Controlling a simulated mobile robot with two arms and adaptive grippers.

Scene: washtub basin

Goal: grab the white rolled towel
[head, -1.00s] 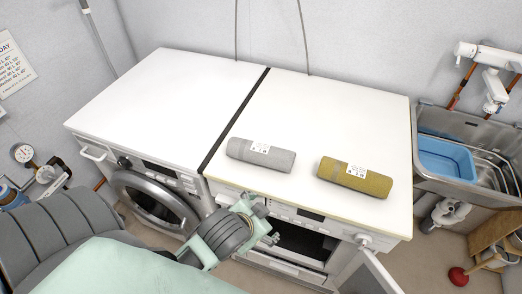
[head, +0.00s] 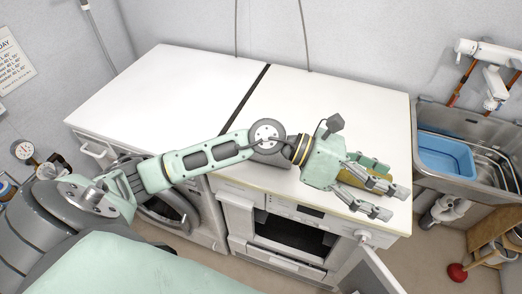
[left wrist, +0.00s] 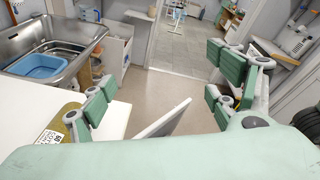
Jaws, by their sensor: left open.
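The light grey-white rolled towel is hidden behind my left arm in the head view, and I cannot pick out any part of it for sure. My left gripper (head: 396,201) is open, with its fingers spread over the mustard rolled towel (head: 378,184) at the right of the white worktop. In the left wrist view, my left gripper (left wrist: 158,100) has its fingers wide apart with nothing between them. The mustard towel (left wrist: 73,118) shows there partly, behind the left finger, with its paper label. My right gripper is not in view.
The white worktop (head: 170,85) is bare on its left half. A metal sink (head: 480,130) with a blue basin (head: 445,158) stands to the right. An open white appliance door (head: 370,270) juts out below the worktop's front edge.

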